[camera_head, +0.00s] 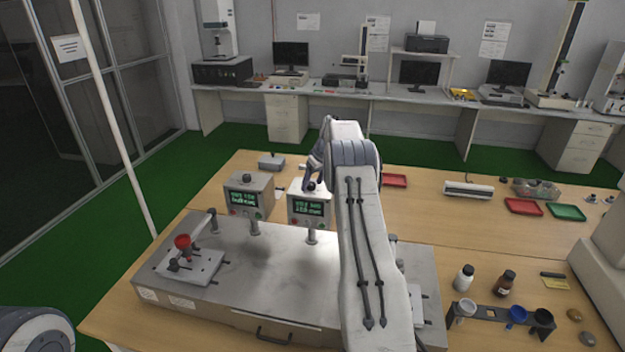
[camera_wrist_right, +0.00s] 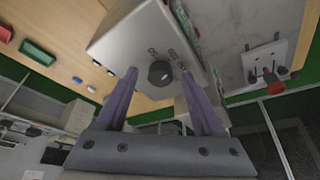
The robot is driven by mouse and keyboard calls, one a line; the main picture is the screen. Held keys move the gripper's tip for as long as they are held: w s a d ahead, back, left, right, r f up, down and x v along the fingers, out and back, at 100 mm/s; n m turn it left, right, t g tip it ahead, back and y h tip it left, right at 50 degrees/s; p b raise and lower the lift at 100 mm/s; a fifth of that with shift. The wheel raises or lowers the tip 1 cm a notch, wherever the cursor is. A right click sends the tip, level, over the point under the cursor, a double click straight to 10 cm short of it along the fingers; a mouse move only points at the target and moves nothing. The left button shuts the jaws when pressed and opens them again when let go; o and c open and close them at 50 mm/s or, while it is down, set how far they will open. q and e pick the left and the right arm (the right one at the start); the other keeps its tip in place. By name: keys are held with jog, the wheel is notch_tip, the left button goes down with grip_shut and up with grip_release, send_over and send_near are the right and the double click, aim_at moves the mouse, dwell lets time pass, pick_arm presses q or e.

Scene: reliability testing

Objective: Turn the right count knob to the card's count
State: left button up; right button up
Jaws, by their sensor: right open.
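The right counter box (camera_head: 309,207) is pale, with a lit green display on its front, and stands on a post at the bench. Its round dark knob (camera_wrist_right: 160,72) is on top, with small markings beside it. My right gripper (camera_wrist_right: 158,73) is open, with one finger on each side of the knob; I cannot tell whether they touch it. In the head view the right gripper (camera_head: 314,184) comes down over this box, and the arm hides its right side. The left counter box (camera_head: 247,198) has its own knob (camera_head: 246,177) on top. My left gripper is out of view.
A grey fixture plate (camera_head: 255,262) bears both posts and a red-topped clamp (camera_head: 184,243) at left. A rack (camera_head: 490,313) with cups and two bottles stand at right. Red and green trays lie at the back right. I cannot make out a count card.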

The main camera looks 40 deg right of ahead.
grip_shut()
jog(key=shift+a+f+m+b, duration=0.1)
jog(key=shift+m+b, duration=0.5)
jog(key=shift+m, duration=0.2)
jog(key=shift+a+m+h+b, duration=0.1)
jog(key=shift+m+h+b, duration=0.2)
jog(key=shift+m+h, duration=0.4)
jog(key=m, duration=0.2)
jog(key=shift+w+a+m+g+h, duration=0.1)
jog(key=shift+m+g+h, duration=0.2)
jog(key=shift+m, duration=0.1)
jog(key=shift+w+a+m+g+h, duration=0.1)
jog(key=shift+m+g+h, duration=0.45)
jog(key=shift+m, duration=1.35)
